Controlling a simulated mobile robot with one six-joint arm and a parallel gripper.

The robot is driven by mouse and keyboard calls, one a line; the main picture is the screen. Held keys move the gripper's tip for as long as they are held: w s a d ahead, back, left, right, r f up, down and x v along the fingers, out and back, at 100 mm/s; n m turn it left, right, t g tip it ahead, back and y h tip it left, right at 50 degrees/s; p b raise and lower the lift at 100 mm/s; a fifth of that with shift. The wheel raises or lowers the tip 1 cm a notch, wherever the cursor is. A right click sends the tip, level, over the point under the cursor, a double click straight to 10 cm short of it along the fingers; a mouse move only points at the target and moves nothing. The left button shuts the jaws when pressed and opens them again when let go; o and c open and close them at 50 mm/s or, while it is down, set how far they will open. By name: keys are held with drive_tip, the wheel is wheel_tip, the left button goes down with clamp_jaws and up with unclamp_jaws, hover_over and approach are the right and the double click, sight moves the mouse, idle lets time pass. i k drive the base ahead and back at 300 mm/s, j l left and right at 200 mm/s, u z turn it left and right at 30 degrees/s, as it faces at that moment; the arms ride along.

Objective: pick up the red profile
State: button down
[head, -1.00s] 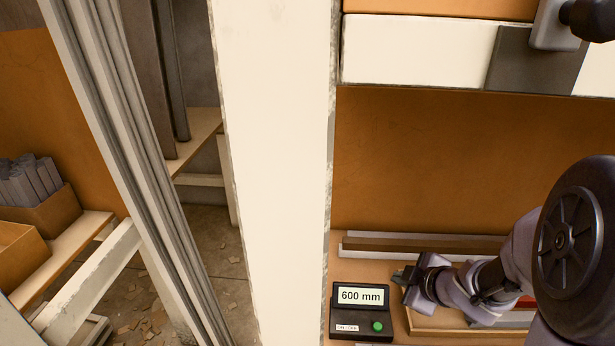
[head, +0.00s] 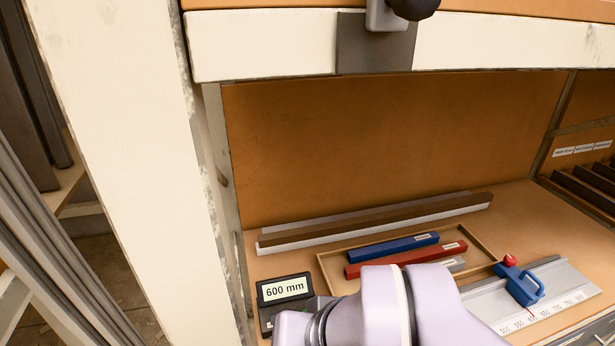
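The red profile (head: 406,259) is a long square bar with a small pale label near its right end. It lies in a shallow wooden tray (head: 482,244) on the bench, between a blue profile (head: 392,246) behind it and a grey profile (head: 452,264) in front, which is partly covered by my arm. My lilac arm fills the bottom middle of the head view, in front of the tray. My gripper is not visible there, so I cannot see its fingers or what they hold.
A display (head: 285,291) reading 600 mm stands left of the tray. A measuring rail (head: 560,285) with a blue stop (head: 524,286) and red knob lies to the right. Long brown and white bars (head: 375,222) lie behind the tray. A cream post (head: 125,150) stands at the left.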

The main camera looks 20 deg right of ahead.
sight(430, 254)
drive_tip(key=z, duration=1.35)
drive_tip(key=l+u, duration=0.35)
drive_tip(key=l, duration=0.3)
drive_tip(key=l+u, duration=0.35)
drive_tip(key=l, duration=0.3)
drive_tip(key=k+l+u, duration=0.2)
drive_tip(key=l+u, duration=0.2)
drive_tip(key=l, duration=0.2)
drive_tip(key=i, duration=0.5)
